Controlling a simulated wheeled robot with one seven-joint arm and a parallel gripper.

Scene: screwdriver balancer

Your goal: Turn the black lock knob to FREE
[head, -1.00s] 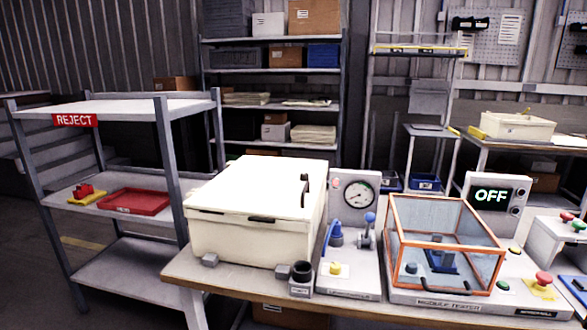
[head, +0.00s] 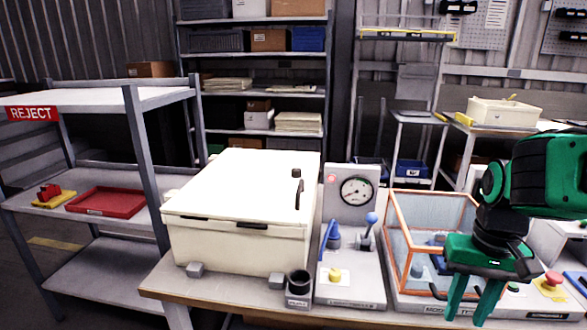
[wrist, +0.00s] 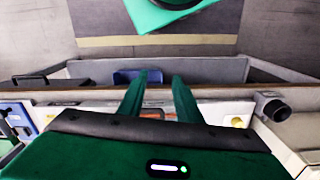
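I cannot make out a black knob marked FREE in either view. My gripper (head: 472,305) is in the right of the head view, pointing down in front of the module tester (head: 408,302). Its two green fingers are apart with nothing between them; they also show in the wrist view (wrist: 160,80). A black round piece on a small grey block (head: 299,282) stands at the bench front, left of my gripper; whether it is a knob or a cup I cannot tell. My arm hides part of the tester and its display.
A cream lidded box (head: 240,215) and a gauge panel (head: 352,190) with blue levers stand on the bench (head: 160,284). An orange-framed clear guard (head: 395,225) is beside my gripper. A red stop button (head: 553,278) is at right. A REJECT rack (head: 140,160) stands left.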

